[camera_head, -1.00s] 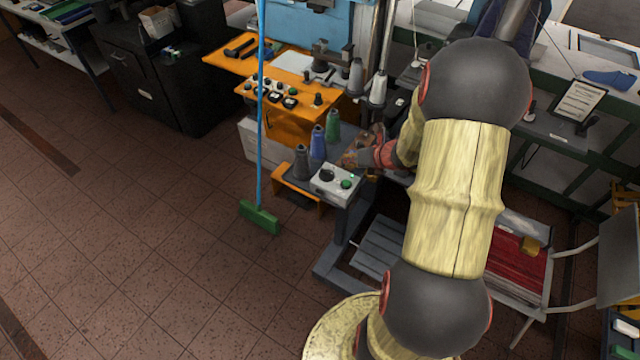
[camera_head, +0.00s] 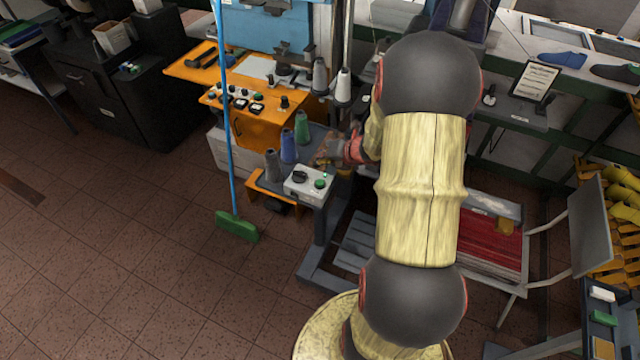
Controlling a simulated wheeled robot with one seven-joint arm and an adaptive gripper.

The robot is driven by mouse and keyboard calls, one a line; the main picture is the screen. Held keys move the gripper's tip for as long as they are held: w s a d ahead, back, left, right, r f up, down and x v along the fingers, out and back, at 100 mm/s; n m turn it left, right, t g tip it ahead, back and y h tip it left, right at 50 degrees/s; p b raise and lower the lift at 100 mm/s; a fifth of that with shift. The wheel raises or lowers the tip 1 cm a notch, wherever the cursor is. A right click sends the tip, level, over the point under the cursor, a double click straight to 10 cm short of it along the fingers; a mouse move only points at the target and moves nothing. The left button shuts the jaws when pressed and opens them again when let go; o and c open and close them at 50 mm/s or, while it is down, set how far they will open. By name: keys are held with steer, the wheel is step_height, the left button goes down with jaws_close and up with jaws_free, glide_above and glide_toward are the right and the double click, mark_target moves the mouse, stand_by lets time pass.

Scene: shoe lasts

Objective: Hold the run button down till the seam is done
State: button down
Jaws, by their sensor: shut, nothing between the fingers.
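A small white control box (camera_head: 306,190) sits at the front corner of the grey sewing-machine table. On its top are a green button (camera_head: 320,183), a black knob (camera_head: 300,177) and a small green light. My gripper (camera_head: 326,160) is shut and empty, just behind the box and close to the button. It looks apart from the button, but the gap is hard to judge. My arm hides most of the machine behind it, and the seam is not visible.
Blue (camera_head: 289,146), green (camera_head: 302,128) and dark grey (camera_head: 272,165) thread cones stand left of my gripper. A broom (camera_head: 237,226) stands in front of an orange bench (camera_head: 190,68). A chair with a red seat (camera_head: 490,248) is at the right. The floor at left is clear.

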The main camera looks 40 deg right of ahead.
mark_target(322, 181)
steer(key=shift+f+b, duration=3.25)
steer(key=shift+f, duration=0.7)
steer(key=shift+f, duration=0.1)
steer(key=shift+f, duration=0.25)
